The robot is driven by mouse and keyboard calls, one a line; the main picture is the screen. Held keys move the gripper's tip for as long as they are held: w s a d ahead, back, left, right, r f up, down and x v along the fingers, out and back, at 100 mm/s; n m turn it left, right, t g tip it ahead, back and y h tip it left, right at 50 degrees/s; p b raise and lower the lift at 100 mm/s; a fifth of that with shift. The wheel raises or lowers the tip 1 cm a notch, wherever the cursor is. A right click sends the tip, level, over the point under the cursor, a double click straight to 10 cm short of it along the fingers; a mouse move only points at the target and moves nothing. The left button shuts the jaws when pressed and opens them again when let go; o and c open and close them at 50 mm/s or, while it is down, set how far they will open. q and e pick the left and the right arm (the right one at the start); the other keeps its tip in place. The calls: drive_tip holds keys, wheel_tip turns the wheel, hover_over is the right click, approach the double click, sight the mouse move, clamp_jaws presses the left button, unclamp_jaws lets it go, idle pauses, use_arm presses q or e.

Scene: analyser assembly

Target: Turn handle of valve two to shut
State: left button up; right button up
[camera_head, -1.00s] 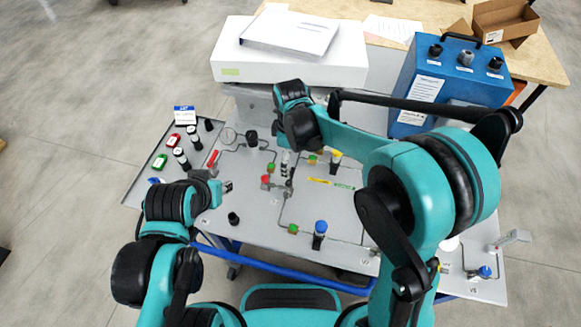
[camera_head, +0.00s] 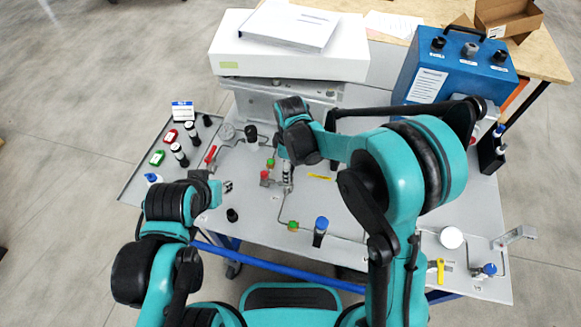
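A panel (camera_head: 260,215) on the bench carries pipe lines with several valves and coloured handles. The number labels are too small to read, so I cannot tell which is valve two. A red handle (camera_head: 210,154) is at the left, a yellow handle (camera_head: 319,177) near the middle and another yellow handle (camera_head: 440,270) at the right. My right gripper (camera_head: 287,176) points down over the panel's middle, close to a red-capped fitting (camera_head: 265,176); its fingers are too small to judge. My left gripper (camera_head: 228,187) appears open and empty above the panel's left part.
A blue box (camera_head: 455,70) with black knobs stands at the back right, beside a white case (camera_head: 285,55) with a binder on top. A blue-topped fitting (camera_head: 320,230) stands near the front edge. Small bottles (camera_head: 180,155) stand at the left. My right arm covers the panel's right-middle.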

drive_tip(key=shift+c, duration=1.2)
drive_tip(key=m, duration=0.3)
drive_tip(key=d+m, duration=0.1)
drive_tip(key=shift+s, duration=0.25)
drive_tip(key=m, duration=0.5)
drive_tip(key=shift+s+d+b, duration=0.25)
drive_tip(key=shift+s+b, duration=0.05)
drive_tip(key=shift+s, duration=0.1)
drive_tip(key=m, duration=0.2)
drive_tip(key=s+m, duration=0.1)
drive_tip(key=m, duration=0.1)
drive_tip(key=shift+d+m, duration=0.15)
drive_tip(key=shift+m, duration=0.15)
drive_tip(key=shift+s+m, duration=0.25)
drive_tip(key=shift+m, duration=0.8)
drive_tip(key=shift+s+m, duration=0.2)
drive_tip(key=shift+m, duration=0.85)
